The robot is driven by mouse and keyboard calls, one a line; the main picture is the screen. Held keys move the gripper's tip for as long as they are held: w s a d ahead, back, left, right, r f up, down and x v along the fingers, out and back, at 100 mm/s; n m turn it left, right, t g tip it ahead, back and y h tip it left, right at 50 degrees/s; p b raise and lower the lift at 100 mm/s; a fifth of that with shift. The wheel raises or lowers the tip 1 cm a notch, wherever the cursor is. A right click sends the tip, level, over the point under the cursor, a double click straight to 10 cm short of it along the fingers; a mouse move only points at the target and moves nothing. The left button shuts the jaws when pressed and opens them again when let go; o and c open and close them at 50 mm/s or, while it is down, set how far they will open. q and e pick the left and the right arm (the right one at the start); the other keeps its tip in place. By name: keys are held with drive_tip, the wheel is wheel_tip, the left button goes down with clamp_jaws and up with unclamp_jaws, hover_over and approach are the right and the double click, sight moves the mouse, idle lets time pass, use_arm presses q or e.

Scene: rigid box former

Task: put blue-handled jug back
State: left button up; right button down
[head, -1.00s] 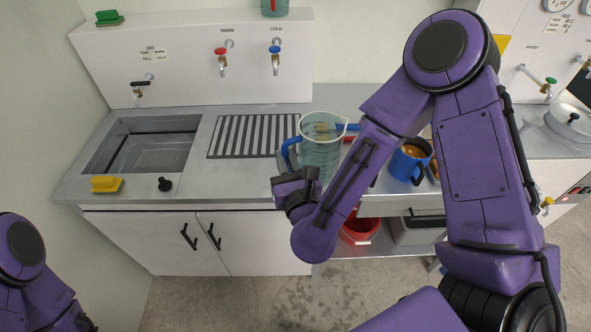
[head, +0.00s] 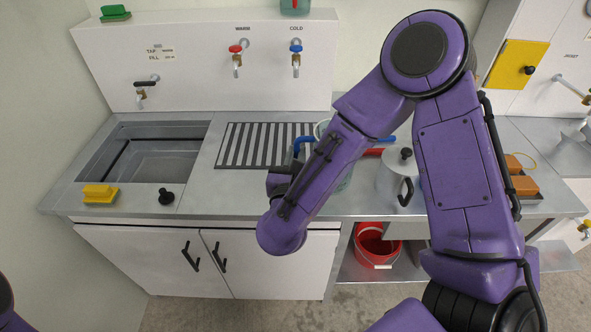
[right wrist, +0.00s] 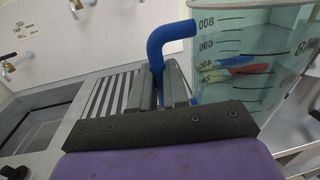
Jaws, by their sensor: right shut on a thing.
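The clear, greenish jug with a blue handle stands out best in the right wrist view (right wrist: 225,75), upright, with volume marks on its wall. In the head view my right forearm hides most of it; its blue handle (head: 303,143) shows beside the striped drainer. My right gripper (head: 280,181) is shut on the blue handle, its fingers around the handle's lower part in the right wrist view (right wrist: 160,92). The jug's base is hidden, so I cannot tell whether it touches the counter. My left gripper is out of view.
A striped drainer (head: 262,145) and a sink (head: 160,160) lie left of the jug. A yellow sponge (head: 100,194) and a black knob (head: 166,196) are at the front edge. A lidded grey pot (head: 393,181) stands to the right. Warm and cold taps (head: 296,62) are behind.

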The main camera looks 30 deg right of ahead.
drive_tip(key=w+f, duration=0.1)
drive_tip(key=f, duration=0.2)
drive_tip(key=w+d+f+p, duration=0.1)
drive_tip(key=w+f, duration=0.1)
drive_tip(key=f, duration=0.1)
drive_tip(key=w+d+f, duration=0.1)
drive_tip(key=f, duration=0.2)
drive_tip(key=shift+w+d+p, duration=0.1)
drive_tip(key=shift+w+p, duration=0.2)
drive_tip(key=shift+w, duration=0.1)
drive_tip(key=shift+s, duration=0.2)
